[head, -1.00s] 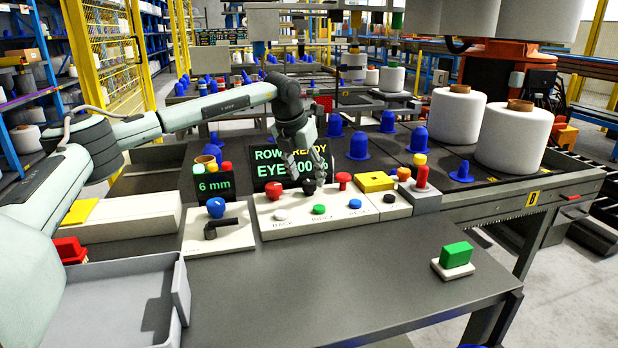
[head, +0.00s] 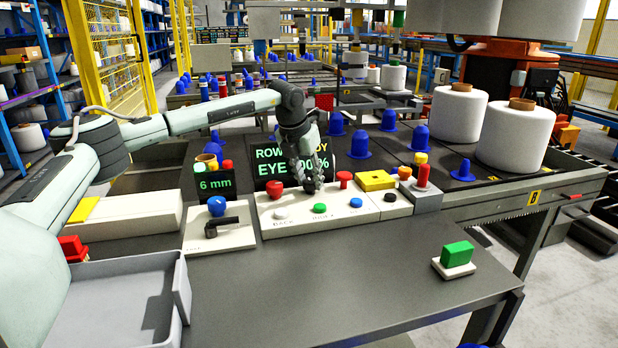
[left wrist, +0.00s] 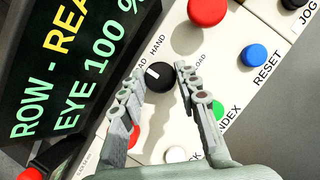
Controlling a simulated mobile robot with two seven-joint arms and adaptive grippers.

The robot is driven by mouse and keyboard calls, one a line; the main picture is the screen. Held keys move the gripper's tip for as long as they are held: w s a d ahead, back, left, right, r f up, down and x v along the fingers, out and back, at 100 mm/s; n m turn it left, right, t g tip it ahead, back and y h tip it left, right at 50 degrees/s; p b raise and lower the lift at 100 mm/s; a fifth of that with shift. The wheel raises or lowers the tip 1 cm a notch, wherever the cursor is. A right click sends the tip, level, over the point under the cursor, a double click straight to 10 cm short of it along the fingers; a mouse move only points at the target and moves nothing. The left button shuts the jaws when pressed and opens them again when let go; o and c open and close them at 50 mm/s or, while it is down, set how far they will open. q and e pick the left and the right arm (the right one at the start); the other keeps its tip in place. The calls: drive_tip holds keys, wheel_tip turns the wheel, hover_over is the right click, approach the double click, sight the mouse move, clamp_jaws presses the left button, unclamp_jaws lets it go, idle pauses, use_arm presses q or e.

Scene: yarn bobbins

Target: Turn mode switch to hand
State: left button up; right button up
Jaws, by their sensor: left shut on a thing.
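The mode switch is a round black knob with a white pointer mark (left wrist: 160,78) on the pale control panel (left wrist: 228,42). In the left wrist view its mark is on the upper-left side, and the word HAND is printed just above the knob. The word LOAD is to its right, and another label at left is mostly hidden by a finger. My left gripper (left wrist: 158,75) is shut on the knob, one finger on each side. In the head view the left gripper (head: 308,183) points down at the panel and largely hides the knob. My right gripper is not in view.
A red mushroom button (left wrist: 207,10) is close above the knob, with blue (left wrist: 254,55) and green (head: 320,208) buttons nearby. The display (head: 270,168) stands just behind the panel. A grey tray (head: 110,300) is at left, a green block (head: 457,254) at right. The front tabletop is clear.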

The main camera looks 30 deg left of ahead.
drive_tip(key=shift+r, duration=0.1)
use_arm(q)
drive_tip(key=shift+m, duration=0.4)
drive_tip(key=m+h+p, duration=0.1)
drive_tip(key=m, duration=0.2)
drive_tip(key=m+h+p, duration=0.1)
drive_tip(key=m+p, duration=0.1)
drive_tip(key=shift+a+m+g+h, duration=0.15)
drive_tip(key=shift+m+g+h, duration=0.15)
drive_tip(key=shift+m+g, duration=0.1)
drive_tip(key=shift+m, duration=0.5)
drive_tip(key=shift+m+h, duration=0.4)
drive_tip(key=shift+m, duration=0.1)
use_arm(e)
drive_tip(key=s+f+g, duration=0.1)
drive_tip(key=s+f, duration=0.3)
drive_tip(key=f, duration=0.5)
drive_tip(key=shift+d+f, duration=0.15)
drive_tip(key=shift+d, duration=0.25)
use_arm(q)
drive_tip(key=o, duration=1.2)
drive_tip(key=shift+c, duration=0.2)
